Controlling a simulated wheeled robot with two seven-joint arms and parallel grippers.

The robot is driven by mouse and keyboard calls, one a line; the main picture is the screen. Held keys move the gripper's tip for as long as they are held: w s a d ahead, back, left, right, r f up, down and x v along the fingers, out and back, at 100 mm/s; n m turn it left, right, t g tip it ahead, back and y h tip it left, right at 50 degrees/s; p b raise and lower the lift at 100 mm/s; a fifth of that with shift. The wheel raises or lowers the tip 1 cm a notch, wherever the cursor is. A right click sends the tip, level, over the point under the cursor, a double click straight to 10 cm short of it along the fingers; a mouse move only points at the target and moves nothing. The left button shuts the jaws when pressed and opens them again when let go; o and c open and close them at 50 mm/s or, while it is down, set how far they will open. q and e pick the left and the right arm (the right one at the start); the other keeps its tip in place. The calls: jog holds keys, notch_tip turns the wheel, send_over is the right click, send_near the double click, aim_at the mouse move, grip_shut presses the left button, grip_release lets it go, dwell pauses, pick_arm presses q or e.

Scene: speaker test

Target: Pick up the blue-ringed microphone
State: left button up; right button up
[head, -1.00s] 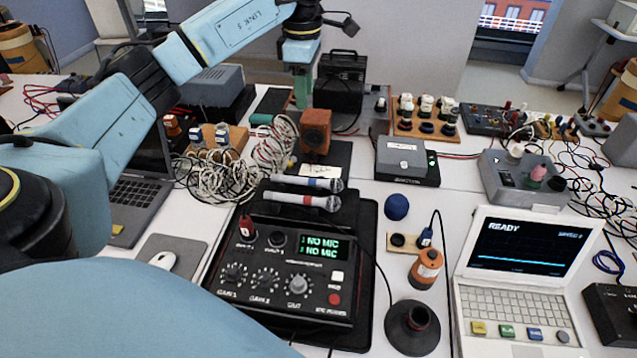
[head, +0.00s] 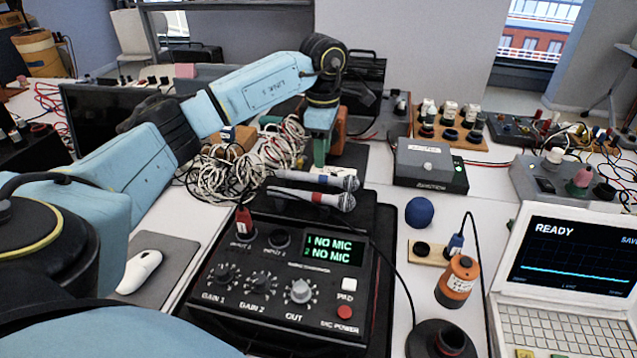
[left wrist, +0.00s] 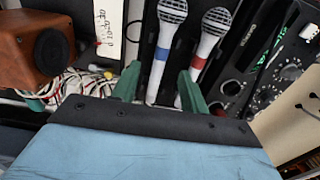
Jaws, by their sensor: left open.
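The blue-ringed microphone (head: 298,177) lies on a dark case behind the mixer, head to the right. In the left wrist view the blue-ringed microphone (left wrist: 159,58) has a white handle and a grey mesh head. The red-ringed microphone (head: 308,195) lies close beside it, nearer the mixer; it also shows in the left wrist view (left wrist: 200,55). My left gripper (head: 319,163) is open with green fingers over the blue-ringed microphone. In the left wrist view the left gripper (left wrist: 158,84) has the blue-ringed handle between its fingers; the right finger overlaps the red-ringed handle. Contact is unclear. My right gripper is not in view.
The mixer (head: 225,300) stands in front, its display reading NO MIC twice. Tangled white cables (head: 225,175) lie left of the microphones. A blue ball (head: 419,212) and an orange cylinder (head: 458,282) stand to the right. An orange-brown speaker box (left wrist: 35,50) is close by.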

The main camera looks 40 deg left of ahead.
aim_at(321, 176)
pick_arm(q)
jog(key=f+b, duration=0.1)
jog(key=f, duration=0.4)
jog(key=shift+s+f+b, duration=0.2)
jog(key=shift+f+b, duration=0.15)
jog(key=shift+f, duration=0.4)
grip_shut()
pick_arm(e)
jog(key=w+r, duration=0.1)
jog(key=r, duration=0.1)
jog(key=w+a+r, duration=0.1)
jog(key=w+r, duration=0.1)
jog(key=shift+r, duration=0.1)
